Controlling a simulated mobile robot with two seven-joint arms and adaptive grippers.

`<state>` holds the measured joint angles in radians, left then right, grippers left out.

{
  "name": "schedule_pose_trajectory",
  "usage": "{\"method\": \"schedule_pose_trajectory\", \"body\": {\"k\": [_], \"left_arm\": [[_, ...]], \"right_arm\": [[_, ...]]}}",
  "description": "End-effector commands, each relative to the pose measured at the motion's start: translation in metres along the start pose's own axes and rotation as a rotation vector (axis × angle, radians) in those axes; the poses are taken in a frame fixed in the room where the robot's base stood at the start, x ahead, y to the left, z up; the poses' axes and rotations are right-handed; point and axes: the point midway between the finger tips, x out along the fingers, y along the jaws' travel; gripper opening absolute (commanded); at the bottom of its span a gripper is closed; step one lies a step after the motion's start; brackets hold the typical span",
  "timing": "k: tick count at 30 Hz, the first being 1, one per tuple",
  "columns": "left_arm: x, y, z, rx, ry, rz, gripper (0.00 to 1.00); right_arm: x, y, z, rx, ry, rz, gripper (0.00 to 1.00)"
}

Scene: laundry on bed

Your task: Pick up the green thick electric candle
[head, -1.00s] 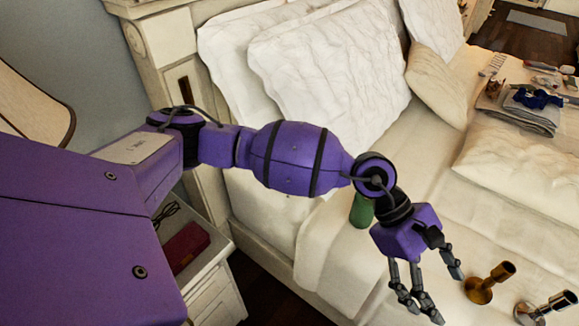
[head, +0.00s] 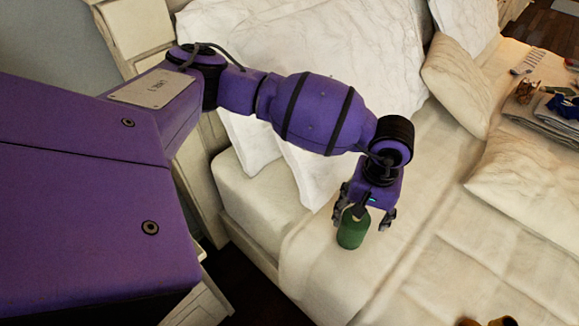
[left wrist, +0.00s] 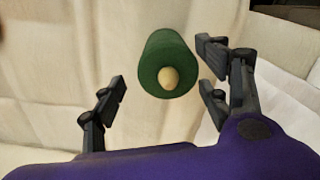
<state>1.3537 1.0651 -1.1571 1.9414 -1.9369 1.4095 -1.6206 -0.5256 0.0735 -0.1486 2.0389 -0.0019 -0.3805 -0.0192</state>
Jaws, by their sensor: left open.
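The green thick electric candle (head: 350,234) stands on the bed near its edge in the head view. In the left wrist view the candle (left wrist: 167,62) shows from above, with a pale flame tip at its centre. My left gripper (head: 364,216) is over the candle, pointing down. In the left wrist view my left gripper (left wrist: 160,98) is open, with fingers on both sides of the candle and visible gaps between. Part of the candle's top is hidden by the gripper in the head view. My right gripper is not in view.
White pillows (head: 350,70) lie behind my left arm against the headboard. A cream cushion (head: 460,85) and folded clothes (head: 548,118) lie to the right. A brass-coloured object (head: 490,322) shows at the bottom edge. The bedspread (head: 440,225) right of the candle is clear.

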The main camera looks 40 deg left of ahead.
Motion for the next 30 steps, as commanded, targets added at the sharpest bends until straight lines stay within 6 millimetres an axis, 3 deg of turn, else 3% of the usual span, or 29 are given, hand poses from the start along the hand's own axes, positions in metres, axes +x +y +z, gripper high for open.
{"method": "schedule_pose_trajectory", "body": {"k": [12, 22, 30], "left_arm": [[0.031, -0.002, 0.002, -0.001, -0.003, -0.002, 0.69], [0.075, -0.007, 0.006, -0.002, -0.005, -0.001, 0.69], [0.080, -0.007, 0.006, -0.002, -0.004, 0.000, 0.67]], "right_arm": [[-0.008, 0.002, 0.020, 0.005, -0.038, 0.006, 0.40], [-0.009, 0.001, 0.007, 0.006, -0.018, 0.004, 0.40], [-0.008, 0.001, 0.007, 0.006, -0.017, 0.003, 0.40]]}}
